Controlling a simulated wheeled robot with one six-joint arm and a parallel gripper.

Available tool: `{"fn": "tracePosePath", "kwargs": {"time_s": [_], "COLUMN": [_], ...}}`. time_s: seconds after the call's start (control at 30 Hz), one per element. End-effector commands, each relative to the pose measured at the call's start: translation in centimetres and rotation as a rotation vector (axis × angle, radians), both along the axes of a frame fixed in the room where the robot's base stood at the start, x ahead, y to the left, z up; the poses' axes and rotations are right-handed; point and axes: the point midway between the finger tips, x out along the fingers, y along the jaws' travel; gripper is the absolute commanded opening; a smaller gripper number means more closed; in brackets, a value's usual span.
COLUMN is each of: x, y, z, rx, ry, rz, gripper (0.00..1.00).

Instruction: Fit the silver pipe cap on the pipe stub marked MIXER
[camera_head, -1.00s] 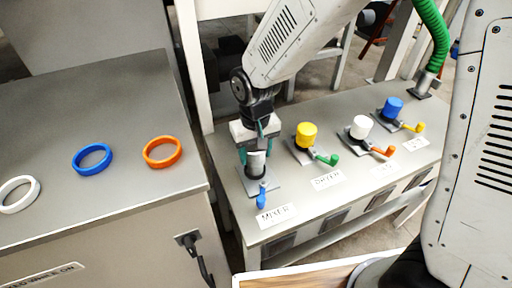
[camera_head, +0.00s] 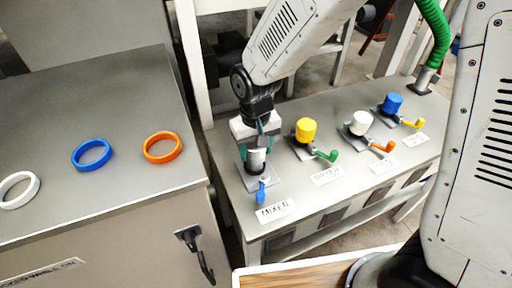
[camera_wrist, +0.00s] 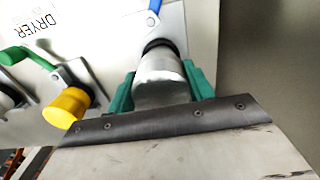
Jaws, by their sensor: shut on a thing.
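The silver pipe cap (camera_wrist: 161,80) is between the green fingers of my gripper (camera_wrist: 160,88) in the wrist view. In the head view my gripper (camera_head: 256,145) is over the MIXER stub, pointing down, and the cap (camera_head: 257,156) shows below it. The cap sits in line with the dark pipe stub (camera_wrist: 158,45), at or on its top; how far it is seated I cannot tell. The stub has a blue valve handle (camera_head: 261,192) and a MIXER label (camera_head: 275,211) in front of it.
Stubs with a yellow cap (camera_head: 306,130), a white cap (camera_head: 359,122) and a blue cap (camera_head: 392,103) stand to the right on the bench (camera_head: 225,165). White, blue (camera_head: 92,155) and orange (camera_head: 162,147) rings lie on the left cabinet. A green hose (camera_head: 438,40) rises at the back right.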

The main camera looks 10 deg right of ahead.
Motion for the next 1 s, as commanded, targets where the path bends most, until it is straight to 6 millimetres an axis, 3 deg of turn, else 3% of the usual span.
{"fn": "tracePosePath", "kwargs": {"time_s": [1.0], "x": [0.0], "y": [0.0], "z": [-1.5], "rx": [0.000], "ry": [0.001], "rz": [0.000], "gripper": [0.26]}}
